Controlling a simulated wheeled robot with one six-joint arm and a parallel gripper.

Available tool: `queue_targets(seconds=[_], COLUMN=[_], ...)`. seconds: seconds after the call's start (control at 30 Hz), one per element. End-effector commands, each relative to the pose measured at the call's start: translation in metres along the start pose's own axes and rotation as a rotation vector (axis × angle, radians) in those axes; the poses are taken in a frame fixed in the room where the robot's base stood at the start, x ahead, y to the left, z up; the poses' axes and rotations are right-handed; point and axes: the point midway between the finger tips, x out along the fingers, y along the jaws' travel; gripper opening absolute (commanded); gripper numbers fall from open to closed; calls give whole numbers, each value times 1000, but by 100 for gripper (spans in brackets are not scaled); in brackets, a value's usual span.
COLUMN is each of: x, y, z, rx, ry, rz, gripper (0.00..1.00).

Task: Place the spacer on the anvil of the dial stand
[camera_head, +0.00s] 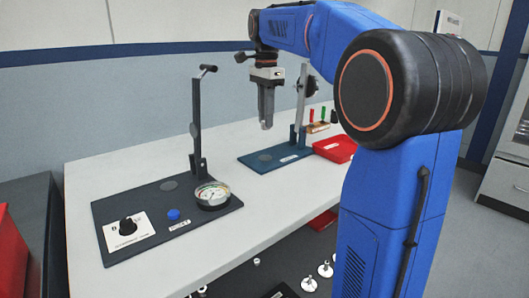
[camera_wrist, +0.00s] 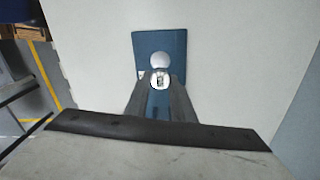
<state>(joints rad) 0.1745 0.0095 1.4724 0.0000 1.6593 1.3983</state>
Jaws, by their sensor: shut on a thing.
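My gripper (camera_head: 266,118) is shut on the spacer, a small pale ring-like part (camera_wrist: 160,80) at its fingertips; only a little of it shows in the head view (camera_head: 266,127). The fingers also show in the wrist view (camera_wrist: 160,92). The dial stand (camera_head: 301,105) has a blue-teal base (camera_head: 287,150), an upright post and a dark dial at its upper right. Its anvil, a grey disc (camera_head: 265,157), lies on the base below my gripper, apart from it. In the wrist view the anvil (camera_wrist: 160,62) appears just beyond the spacer, partly overlapped by it.
A dark fixture board (camera_head: 100,215) with a lever post, gauge (camera_head: 212,194), blue button and knob stands at left. A red tray (camera_head: 336,150) and a rack with coloured handles (camera_head: 318,127) are right of the stand. White tabletop (camera_head: 125,165) is clear between.

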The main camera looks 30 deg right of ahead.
Motion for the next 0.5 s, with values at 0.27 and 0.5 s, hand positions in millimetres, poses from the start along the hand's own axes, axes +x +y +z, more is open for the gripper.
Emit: queue_targets(seconds=[0.27,0.5], x=[42,59], y=[1,0], z=[1,0], rx=[1,1], ry=[-1,0], rz=[4,1], gripper=[1,1])
